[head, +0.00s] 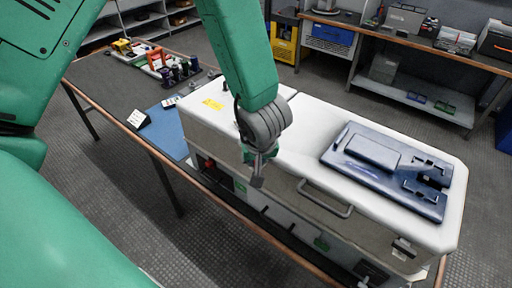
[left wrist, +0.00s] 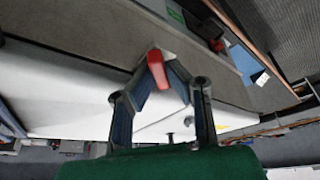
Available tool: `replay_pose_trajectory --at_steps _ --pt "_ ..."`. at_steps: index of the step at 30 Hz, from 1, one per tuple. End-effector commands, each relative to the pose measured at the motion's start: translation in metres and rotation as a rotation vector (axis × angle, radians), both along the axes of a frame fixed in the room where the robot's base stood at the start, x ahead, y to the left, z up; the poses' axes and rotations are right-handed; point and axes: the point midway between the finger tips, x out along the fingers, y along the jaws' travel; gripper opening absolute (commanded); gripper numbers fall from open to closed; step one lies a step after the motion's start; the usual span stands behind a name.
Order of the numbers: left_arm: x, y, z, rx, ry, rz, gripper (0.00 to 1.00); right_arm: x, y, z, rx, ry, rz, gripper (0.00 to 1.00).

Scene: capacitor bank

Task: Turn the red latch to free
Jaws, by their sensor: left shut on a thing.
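The red latch (left wrist: 156,68) shows in the left wrist view, on the edge of the white and grey capacitor bank case (left wrist: 90,62). My left gripper (left wrist: 162,80) is shut on the latch, its fingers on both sides of it. In the head view my left gripper (head: 258,178) points down at the front upper edge of the case (head: 290,125). It hides the latch there. My right gripper is in neither view.
A blue-grey panel (head: 340,165) lies on the lid, and a handle (head: 325,200) sticks out in front. The case stands on a long table (head: 95,85) with small coloured parts (head: 180,72) at its far end. A shelf bench (head: 440,52) stands behind.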

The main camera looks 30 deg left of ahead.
Motion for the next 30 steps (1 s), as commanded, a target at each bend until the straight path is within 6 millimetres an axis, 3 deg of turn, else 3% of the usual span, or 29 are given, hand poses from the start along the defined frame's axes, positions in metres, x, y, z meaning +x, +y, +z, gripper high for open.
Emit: replay_pose_trajectory --at_steps 4,18,30 --pt "0.0018 -0.0008 0.0021 0.001 -0.001 0.139 0.00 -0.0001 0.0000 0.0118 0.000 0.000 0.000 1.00" --pt "0.0039 -0.0024 -0.0012 -0.004 0.001 0.528 0.00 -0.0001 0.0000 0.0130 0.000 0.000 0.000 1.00" --pt "0.0048 -0.0027 -0.0012 -0.003 0.002 0.671 0.00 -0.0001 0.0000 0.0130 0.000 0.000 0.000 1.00"
